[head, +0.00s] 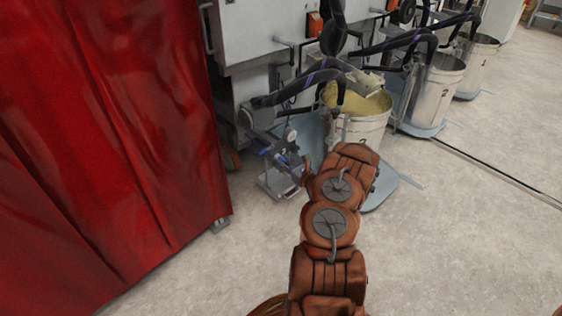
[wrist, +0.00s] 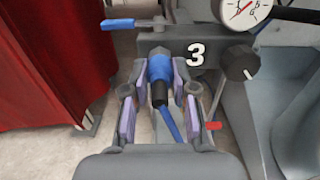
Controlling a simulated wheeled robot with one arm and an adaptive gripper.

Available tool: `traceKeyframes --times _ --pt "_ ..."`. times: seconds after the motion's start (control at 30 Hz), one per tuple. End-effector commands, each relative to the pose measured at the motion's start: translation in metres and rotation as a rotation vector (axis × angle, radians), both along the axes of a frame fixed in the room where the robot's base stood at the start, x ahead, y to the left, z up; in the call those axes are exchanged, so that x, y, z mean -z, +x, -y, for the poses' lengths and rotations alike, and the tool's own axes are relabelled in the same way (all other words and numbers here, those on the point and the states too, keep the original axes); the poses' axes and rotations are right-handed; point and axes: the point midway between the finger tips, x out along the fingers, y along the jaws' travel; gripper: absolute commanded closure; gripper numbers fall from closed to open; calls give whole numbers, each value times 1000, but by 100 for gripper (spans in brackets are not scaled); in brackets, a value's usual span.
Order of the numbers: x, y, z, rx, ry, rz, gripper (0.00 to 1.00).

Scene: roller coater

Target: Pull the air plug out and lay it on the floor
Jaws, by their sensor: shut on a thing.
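The air plug (wrist: 160,75) is a blue fitting with a black collar and a blue hose (wrist: 170,124) trailing down from it. In the wrist view it sits between the fingers of my gripper (wrist: 163,84), which is shut on it. The plug's upper end meets the grey panel marked 3 (wrist: 197,54); I cannot tell whether it is still seated there. In the head view my gripper (head: 300,172) is at the small pump stand, mostly hidden by my arm. The floor (head: 240,260) is pale and speckled.
A blue lever (wrist: 118,24), a pressure gauge (wrist: 243,10), a black knob (wrist: 240,62) and a red lever (wrist: 214,126) surround the plug. A red curtain (head: 100,150) hangs at left. Buckets (head: 360,125) stand behind on the right. Open floor lies in front and at right.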

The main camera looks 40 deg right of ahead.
Motion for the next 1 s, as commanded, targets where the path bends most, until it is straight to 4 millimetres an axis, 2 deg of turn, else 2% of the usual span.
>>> traceKeyframes --times 0.37,1.0 --pt "0 -2 0 1 0 0 100" --pt "-1 -22 0 1 0 -1 100"
